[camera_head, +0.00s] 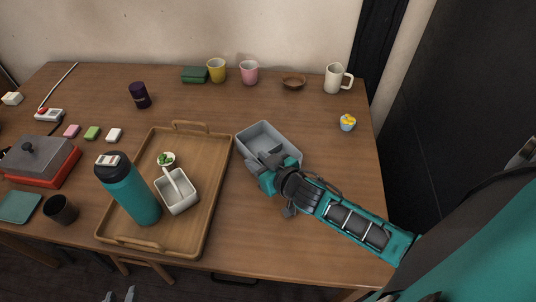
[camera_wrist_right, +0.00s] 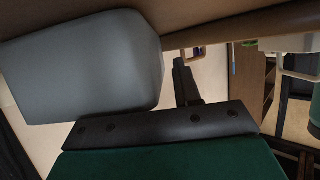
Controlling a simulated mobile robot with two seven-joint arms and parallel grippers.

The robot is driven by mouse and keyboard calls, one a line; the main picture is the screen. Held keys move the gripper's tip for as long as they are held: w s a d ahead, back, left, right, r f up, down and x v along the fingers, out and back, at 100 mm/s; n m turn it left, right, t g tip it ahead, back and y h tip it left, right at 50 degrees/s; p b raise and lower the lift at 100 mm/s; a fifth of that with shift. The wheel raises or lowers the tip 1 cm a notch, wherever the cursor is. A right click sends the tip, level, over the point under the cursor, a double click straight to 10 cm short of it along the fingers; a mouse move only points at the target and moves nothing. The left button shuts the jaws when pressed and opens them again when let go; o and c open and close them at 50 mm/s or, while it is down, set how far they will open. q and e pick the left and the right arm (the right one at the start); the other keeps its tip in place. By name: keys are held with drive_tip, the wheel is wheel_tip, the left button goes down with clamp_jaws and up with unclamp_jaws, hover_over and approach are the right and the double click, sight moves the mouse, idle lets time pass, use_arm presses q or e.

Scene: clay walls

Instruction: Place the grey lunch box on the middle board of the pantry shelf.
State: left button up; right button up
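The grey lunch box (camera_head: 258,137) is an open-topped box near the middle of the table, right of the wooden tray. My right gripper (camera_head: 266,163) is at its near side, with a dark finger reaching over the near wall. In the right wrist view the box (camera_wrist_right: 85,65) fills the upper left. One dark finger shows beside it and the other is hidden, so its grip is unclear. My left gripper (camera_head: 119,295) shows only two separated fingertips at the bottom edge. A brown shelf unit with boards (camera_wrist_right: 255,82), possibly the pantry shelf, shows in the right wrist view.
The wooden tray (camera_head: 218,170) holds a teal bottle (camera_head: 130,190), a white container (camera_head: 177,192) and a small plant. Cups, a brown bowl (camera_head: 293,81), a white mug (camera_head: 334,79) and a cupcake (camera_head: 347,122) stand behind. Table right of the box is clear.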

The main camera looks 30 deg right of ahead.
drive_tip(key=shift+c, duration=0.3)
clamp_jaws()
idle(0.4)
